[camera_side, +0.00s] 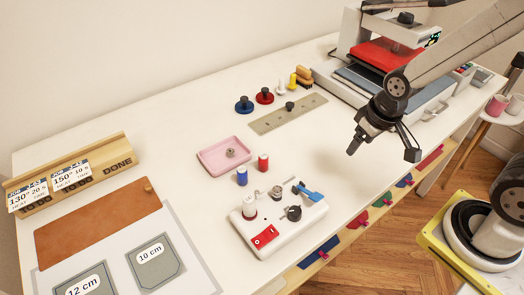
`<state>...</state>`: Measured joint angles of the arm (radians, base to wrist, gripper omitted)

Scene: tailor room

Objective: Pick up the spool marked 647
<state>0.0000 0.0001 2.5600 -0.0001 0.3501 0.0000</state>
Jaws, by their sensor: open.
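No number 647 is legible on any spool here. A blue spool (242,177) and a red spool (263,162) stand upright on the white table, just below the pink tray.
The pink tray (210,161) holds a small metal part. A metal ruler plate (275,120), knobs and a brush lie behind. A heat press (375,60) stands at the back right. Leather (95,230), templates and a job rack (70,172) are left. The table between ruler and machine is mostly clear.

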